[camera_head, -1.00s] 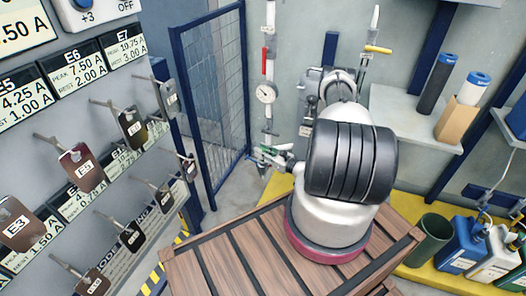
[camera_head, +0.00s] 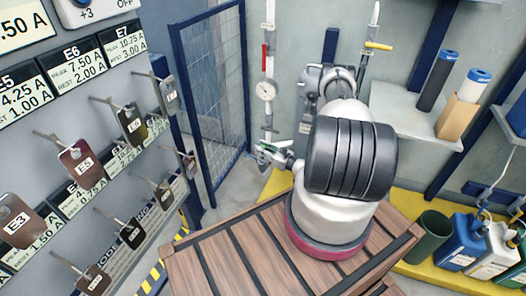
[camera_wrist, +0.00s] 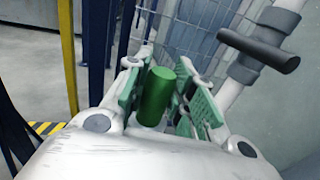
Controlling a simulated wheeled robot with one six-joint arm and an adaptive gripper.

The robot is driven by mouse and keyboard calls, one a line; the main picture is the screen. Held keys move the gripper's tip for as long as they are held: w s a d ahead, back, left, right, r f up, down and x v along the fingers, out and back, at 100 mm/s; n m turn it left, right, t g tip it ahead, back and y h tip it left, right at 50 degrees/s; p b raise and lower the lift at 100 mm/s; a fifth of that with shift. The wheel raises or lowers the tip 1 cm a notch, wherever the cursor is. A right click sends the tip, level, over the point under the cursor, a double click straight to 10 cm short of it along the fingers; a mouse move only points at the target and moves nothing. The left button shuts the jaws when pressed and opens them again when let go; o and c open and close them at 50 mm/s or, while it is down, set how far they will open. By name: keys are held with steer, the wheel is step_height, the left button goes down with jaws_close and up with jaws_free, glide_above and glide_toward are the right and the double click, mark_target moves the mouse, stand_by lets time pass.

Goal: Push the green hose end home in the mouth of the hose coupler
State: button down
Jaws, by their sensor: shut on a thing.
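My gripper (camera_wrist: 165,78) has green-padded fingers on both sides of the green hose end (camera_wrist: 157,97), a short green cylinder, and is shut on it. The cylinder stands up between the pads, with a pale part below it. In the head view my gripper (camera_head: 266,152) is small, beside the lower part of the wall pipe, and the hose end cannot be told from the green pads. I cannot make out the mouth of the hose coupler in either view. No contact between hose end and coupler can be seen.
In the wrist view a dark handle (camera_wrist: 259,50) juts from the pipe at upper right. A blue-framed mesh panel (camera_head: 212,100) stands left. Hanging tags (camera_head: 81,165) line the left panel.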

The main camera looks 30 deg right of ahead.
steer(key=shift+r, duration=1.25)
steer(key=shift+f, duration=1.75)
steer(key=c, duration=1.1)
jaws_free()
steer(key=v, duration=1.2)
steer(key=shift+d, duration=0.1)
